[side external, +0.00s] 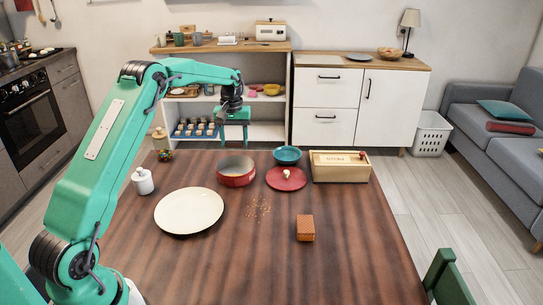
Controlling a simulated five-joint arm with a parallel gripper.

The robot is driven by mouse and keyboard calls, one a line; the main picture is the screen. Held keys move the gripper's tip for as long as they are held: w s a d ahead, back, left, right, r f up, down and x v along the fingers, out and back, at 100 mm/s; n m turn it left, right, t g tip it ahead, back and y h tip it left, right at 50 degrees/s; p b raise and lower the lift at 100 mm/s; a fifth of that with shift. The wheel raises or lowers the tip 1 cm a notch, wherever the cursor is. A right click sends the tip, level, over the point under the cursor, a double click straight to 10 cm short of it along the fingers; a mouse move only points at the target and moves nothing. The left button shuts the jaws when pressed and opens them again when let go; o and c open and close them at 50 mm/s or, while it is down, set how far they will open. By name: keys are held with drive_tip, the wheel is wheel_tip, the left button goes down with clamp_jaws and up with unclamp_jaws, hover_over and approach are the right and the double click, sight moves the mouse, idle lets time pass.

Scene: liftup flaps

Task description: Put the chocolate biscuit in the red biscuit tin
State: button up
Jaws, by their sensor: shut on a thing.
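My gripper (233,140) is above the table, behind and above the tin in the picture, pointing down. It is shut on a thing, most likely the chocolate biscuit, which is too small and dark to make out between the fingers. No chocolate biscuit shows clearly elsewhere on the table.
A cream plate (189,211) and a white jar (143,181) are left of the tin. A teal bowl (287,155) and a wooden box (340,174) stand behind and right. A brown block (305,228) and crumbs (259,207) lie in front. The front right table is clear.

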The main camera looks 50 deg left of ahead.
sight(235, 147)
drive_tip(key=shift+f, duration=0.1)
drive_tip(key=shift+f, duration=2.7)
drive_tip(key=o, duration=1)
drive_tip(key=shift+o, duration=0.2)
drive_tip(key=shift+r, duration=0.2)
drive_tip(key=shift+r, duration=3.8)
